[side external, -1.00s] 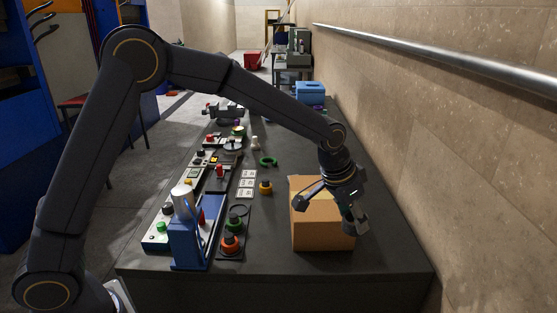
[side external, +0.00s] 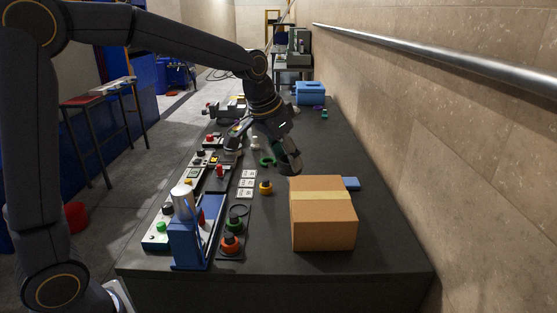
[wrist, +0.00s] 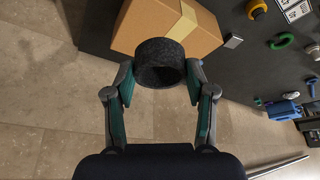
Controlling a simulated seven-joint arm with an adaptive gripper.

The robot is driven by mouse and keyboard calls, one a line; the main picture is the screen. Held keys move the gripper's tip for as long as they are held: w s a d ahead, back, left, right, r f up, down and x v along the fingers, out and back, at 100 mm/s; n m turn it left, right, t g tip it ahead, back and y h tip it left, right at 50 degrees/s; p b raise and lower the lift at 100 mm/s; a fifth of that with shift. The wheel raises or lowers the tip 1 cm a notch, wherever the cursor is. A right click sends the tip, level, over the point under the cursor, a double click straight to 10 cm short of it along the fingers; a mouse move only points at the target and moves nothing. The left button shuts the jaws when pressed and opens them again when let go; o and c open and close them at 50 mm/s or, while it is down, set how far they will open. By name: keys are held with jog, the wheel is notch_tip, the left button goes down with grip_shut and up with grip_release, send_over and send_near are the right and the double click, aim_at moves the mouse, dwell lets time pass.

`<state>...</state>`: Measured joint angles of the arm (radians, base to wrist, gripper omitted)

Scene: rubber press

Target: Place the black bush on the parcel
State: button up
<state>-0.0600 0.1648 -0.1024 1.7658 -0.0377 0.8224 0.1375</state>
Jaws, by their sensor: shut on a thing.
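The black bush (wrist: 160,52) is a dark, rough-surfaced ring held between the two fingers of my gripper (wrist: 160,82) in the wrist view. In the side external view my gripper (side external: 286,163) is over the bench beyond the parcel and to its left, with the bush partly hidden by the fingers. The parcel (side external: 322,222) is a brown cardboard box with a pale tape strip, standing on the bench front right. Its top is bare and it is apart from the bush. The parcel (wrist: 200,38) also shows behind the bush in the wrist view.
A blue press (side external: 190,235) and several buttons line the left edge. A wall with a rail (side external: 440,60) bounds the right.

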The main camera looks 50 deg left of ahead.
jog(key=w+f, duration=0.5)
jog(key=w, duration=0.2)
jog(key=w+f, duration=0.3)
jog(key=w, duration=0.1)
jog(key=shift+w+d+f, duration=0.25)
jog(key=shift+d+f, duration=0.05)
jog(key=shift+w+f, duration=0.15)
jog(key=shift+f, duration=0.75)
jog(key=shift+w+f, duration=0.1)
jog(key=shift+f, duration=0.75)
jog(key=shift+f, duration=0.1)
jog(key=o, duration=1)
jog(key=shift+f, duration=0.1)
